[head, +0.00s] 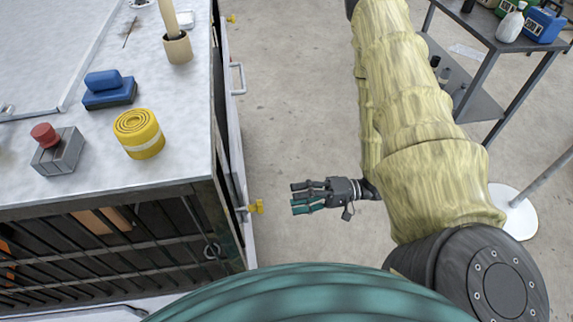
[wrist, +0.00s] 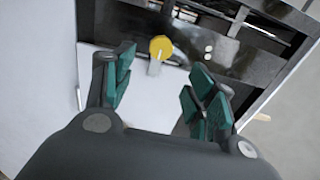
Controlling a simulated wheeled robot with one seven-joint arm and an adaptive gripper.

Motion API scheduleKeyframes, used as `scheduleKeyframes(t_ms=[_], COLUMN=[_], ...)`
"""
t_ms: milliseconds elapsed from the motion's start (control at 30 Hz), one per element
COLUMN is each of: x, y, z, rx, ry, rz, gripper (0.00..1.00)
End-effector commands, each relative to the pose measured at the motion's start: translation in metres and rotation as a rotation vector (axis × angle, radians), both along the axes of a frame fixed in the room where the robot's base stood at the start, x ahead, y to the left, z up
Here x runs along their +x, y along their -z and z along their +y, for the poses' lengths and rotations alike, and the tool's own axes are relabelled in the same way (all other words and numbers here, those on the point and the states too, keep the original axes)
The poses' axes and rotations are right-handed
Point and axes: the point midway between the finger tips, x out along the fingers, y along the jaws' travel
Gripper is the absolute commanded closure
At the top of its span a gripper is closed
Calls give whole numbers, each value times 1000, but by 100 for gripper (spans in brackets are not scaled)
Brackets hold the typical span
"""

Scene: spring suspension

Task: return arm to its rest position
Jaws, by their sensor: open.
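My gripper (head: 306,196) is over the bare floor, to the right of the workbench cabinet, with its fingers pointing left toward the cabinet's side. In the wrist view my gripper (wrist: 160,88) shows its green-padded fingers spread apart with nothing between them. My arm (head: 415,120), in a pale yellow sleeve, reaches along the right of the head view. A yellow knob (head: 257,206) on the cabinet's side is left of the fingertips and apart from them. A yellow round part (wrist: 161,47) shows beyond the fingers in the wrist view.
The workbench top (head: 185,125) holds a yellow rolled strap (head: 138,133), a blue block (head: 108,89), a red-button box (head: 58,150) and a tan cup (head: 177,47). A metal shelf (head: 485,100) with bottles stands at the upper right. Open floor (head: 300,100) lies between.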

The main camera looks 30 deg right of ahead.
Motion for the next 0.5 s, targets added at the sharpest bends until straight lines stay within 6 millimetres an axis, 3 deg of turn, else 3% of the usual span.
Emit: scheduleKeyframes(t_ms=[500], x=[-4], y=[0], z=[-8], rx=[0], ry=[-1], rz=[1], gripper=[44])
